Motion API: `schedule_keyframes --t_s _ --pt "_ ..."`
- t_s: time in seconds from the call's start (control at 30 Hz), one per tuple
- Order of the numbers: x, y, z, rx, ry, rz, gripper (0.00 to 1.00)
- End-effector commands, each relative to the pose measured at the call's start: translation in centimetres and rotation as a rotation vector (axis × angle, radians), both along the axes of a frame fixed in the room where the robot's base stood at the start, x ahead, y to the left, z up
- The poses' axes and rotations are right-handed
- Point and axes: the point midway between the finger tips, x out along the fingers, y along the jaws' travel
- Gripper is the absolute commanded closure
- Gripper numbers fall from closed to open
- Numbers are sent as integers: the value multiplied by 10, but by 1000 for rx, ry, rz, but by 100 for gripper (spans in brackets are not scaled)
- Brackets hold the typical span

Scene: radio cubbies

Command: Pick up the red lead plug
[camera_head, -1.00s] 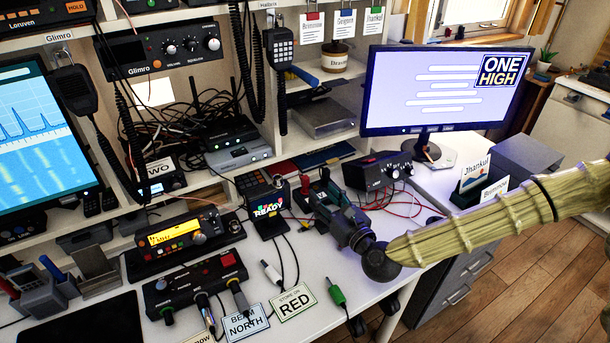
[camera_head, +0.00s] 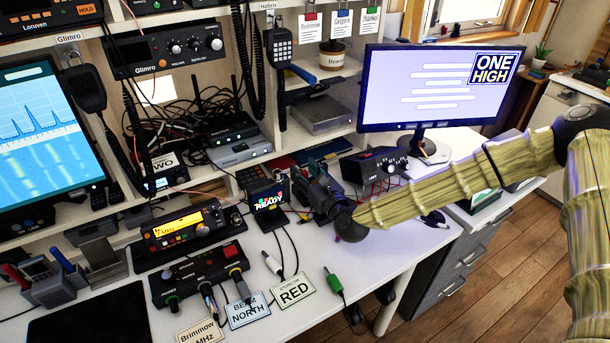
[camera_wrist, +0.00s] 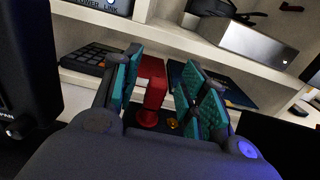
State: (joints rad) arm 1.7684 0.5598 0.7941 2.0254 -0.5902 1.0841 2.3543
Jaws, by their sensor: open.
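In the wrist view a red lead plug (camera_wrist: 148,117) shows between the fingers, its round red end low and near the palm. A flat red shape rises behind it, and I cannot tell where one ends and the other begins. My gripper (camera_wrist: 163,68) is open, with teal-padded fingers on either side of the red and no clear contact. In the head view my gripper (camera_head: 308,186) is low at the back of the desk, right of the small READY screen (camera_head: 268,202). It hides the red plug there.
A brass-coloured socket (camera_wrist: 172,123) is beside the red end. A shelf edge (camera_wrist: 180,38) runs just beyond the fingertips. A black box with knobs (camera_head: 375,168) and the monitor (camera_head: 440,88) stand to the right. A green plug (camera_head: 333,284) lies on open desk in front.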

Motion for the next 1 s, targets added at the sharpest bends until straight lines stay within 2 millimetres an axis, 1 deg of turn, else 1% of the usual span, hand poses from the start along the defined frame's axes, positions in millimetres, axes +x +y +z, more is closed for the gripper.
schedule_keyframes --t_s 0.27,0.3,0.37,0.5,0.53,0.87,1.0 --pt "2 2 0 0 0 0 57" --pt "2 2 0 0 0 0 61" --pt "2 1 0 0 0 0 72" --pt "2 1 0 0 0 0 97" --pt "2 1 0 0 0 0 100" --pt "2 1 1 0 0 0 100" --pt "2 1 9 1 -1 -1 100"
